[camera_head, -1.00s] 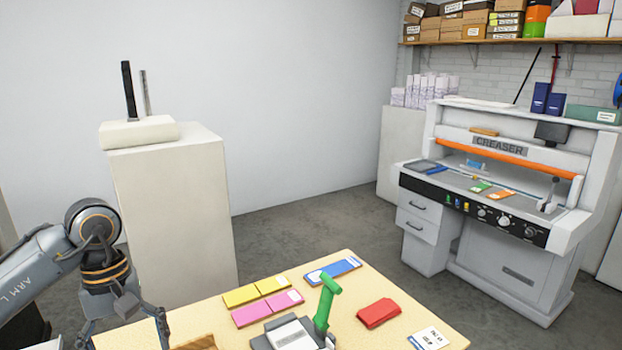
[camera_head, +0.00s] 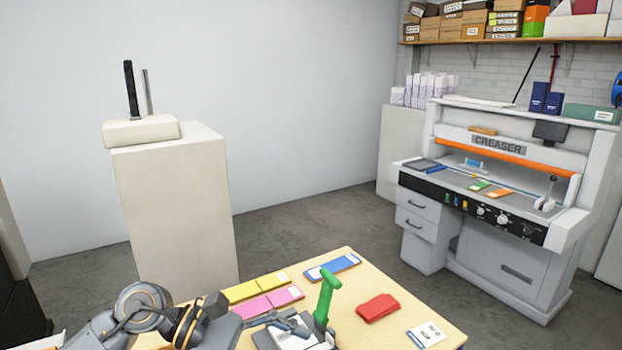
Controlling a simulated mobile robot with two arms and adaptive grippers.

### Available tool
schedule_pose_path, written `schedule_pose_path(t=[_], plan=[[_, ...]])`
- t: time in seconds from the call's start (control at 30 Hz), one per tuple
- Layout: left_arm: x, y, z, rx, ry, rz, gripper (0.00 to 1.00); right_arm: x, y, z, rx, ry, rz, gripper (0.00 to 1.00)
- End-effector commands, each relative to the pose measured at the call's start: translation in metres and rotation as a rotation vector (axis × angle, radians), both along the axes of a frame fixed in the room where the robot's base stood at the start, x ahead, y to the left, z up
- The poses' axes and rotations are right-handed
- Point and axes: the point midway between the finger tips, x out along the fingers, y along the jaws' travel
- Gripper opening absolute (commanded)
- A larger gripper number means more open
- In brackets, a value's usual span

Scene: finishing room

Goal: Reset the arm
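A green lever arm (camera_head: 325,296) stands raised, leaning slightly right, on a small grey bench device (camera_head: 268,341) at the table's front. My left gripper (camera_head: 290,322) reaches in from the lower left, with grey finger links beside the device, just left of the lever. The lever's foot and the device's front are partly hidden or cut off by the frame edge. I cannot tell whether the fingers touch the lever, or how far apart they are. My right gripper is not in view.
The tan table (camera_head: 395,330) holds yellow cards (camera_head: 240,292), pink cards (camera_head: 268,303), a blue pack (camera_head: 332,267), a red stack (camera_head: 377,307) and a white card (camera_head: 425,335). A white creaser machine (camera_head: 490,185) stands right. A pale pedestal (camera_head: 172,210) stands behind the table.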

Motion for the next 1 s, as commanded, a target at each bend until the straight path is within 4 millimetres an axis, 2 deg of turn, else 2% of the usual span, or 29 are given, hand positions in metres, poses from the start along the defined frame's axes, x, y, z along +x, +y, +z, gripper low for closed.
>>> schedule_pose_path(t=[0.03, 0.07, 0.17, 0.2, 0.27, 0.37, 0.47, 0.53, 0.63, 0.7, 0.73, 0.8, 0.9, 1.0], plan=[[-0.006, -0.021, 0.016, -0.152, 0.111, 0.058, 0.86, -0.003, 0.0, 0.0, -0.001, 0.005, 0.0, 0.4], [-0.006, -0.029, 0.028, -0.24, 0.18, 0.098, 0.86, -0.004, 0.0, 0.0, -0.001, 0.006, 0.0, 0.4], [0.002, -0.04, 0.067, -0.526, 0.441, 0.233, 0.86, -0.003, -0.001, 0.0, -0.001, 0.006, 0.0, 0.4], [0.009, -0.038, 0.08, -0.637, 0.554, 0.288, 0.86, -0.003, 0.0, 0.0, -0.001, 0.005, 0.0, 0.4], [0.022, -0.028, 0.094, -0.8, 0.734, 0.372, 0.86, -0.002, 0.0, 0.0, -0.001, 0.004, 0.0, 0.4], [0.049, 0.001, 0.1, -1.062, 1.051, 0.513, 0.86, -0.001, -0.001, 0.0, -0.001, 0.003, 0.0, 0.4], [0.074, 0.041, 0.079, -1.315, 1.381, 0.659, 0.86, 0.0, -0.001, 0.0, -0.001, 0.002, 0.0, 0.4], [0.085, 0.071, 0.05, -1.49, 1.614, 0.767, 0.86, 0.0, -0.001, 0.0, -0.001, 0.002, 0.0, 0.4], [0.086, 0.112, -0.009, -1.737, 1.937, 0.932, 0.86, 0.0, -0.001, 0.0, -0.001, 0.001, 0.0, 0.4], [0.074, 0.135, -0.057, -1.907, 2.147, 1.053, 0.86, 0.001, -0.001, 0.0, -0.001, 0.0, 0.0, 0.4], [0.067, 0.143, -0.077, 1.933, -2.178, -1.083, 0.86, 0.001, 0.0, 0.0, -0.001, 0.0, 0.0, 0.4], [0.042, 0.158, -0.122, 1.766, -1.984, -1.023, 0.86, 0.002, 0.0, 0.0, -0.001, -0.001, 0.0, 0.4], [-0.001, 0.17, -0.174, 1.573, -1.735, -0.957, 0.86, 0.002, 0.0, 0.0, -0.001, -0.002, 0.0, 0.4], [-0.041, 0.175, -0.209, 1.435, -1.541, -0.913, 0.86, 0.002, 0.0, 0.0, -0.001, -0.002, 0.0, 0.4]])
